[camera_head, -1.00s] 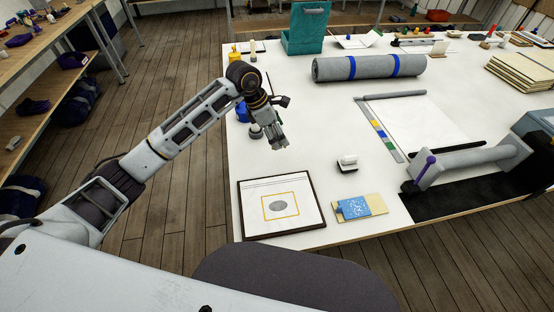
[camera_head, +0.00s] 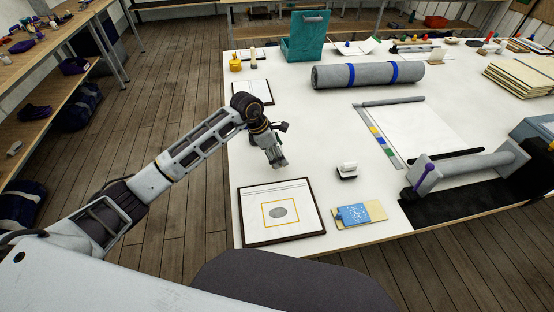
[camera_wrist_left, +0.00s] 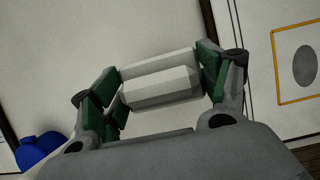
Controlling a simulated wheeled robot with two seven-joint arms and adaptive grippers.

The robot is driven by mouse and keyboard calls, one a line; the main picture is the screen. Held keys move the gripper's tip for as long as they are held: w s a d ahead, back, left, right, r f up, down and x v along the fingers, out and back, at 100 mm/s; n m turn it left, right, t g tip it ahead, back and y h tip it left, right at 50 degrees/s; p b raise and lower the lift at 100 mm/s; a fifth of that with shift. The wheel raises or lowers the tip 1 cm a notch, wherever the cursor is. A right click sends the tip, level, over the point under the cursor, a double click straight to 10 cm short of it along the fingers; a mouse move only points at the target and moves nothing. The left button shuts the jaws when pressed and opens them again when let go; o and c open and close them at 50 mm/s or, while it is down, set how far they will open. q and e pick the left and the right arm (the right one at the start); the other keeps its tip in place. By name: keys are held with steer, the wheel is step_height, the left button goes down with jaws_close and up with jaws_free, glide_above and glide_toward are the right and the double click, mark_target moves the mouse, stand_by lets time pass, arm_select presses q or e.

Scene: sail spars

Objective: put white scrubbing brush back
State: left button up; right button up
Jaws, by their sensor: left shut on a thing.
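My left gripper (camera_head: 278,163) is over the left part of the white table, just beyond a dark-framed board. In the left wrist view its green pads are shut on a white, faceted, rounded piece (camera_wrist_left: 160,80), which I take to be the white scrubbing brush. Its underside is hidden there, and in the head view the gripper mostly covers it. The framed board (camera_head: 248,225) has a yellow square outline around a grey oval. The oval (camera_wrist_left: 306,65) also shows at the right of the left wrist view. My right gripper is not in view.
A blue card on a beige board (camera_head: 358,214) lies nearer the front edge. A second framed sheet (camera_head: 252,92) and a grey roll with blue bands (camera_head: 368,71) lie farther back. A blue thing (camera_wrist_left: 38,150) shows lower left.

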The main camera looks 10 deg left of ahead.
mark_target(277, 159)
arm_select(q)
steer(key=shift+f, duration=0.1)
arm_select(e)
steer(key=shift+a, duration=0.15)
arm_select(q)
steer(key=shift+f, duration=1.8)
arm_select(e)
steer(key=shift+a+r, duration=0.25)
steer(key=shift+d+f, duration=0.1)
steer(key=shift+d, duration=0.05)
arm_select(q)
steer(key=shift+f, duration=0.1)
steer(key=o, duration=1.1)
steer(key=shift+c, duration=0.2)
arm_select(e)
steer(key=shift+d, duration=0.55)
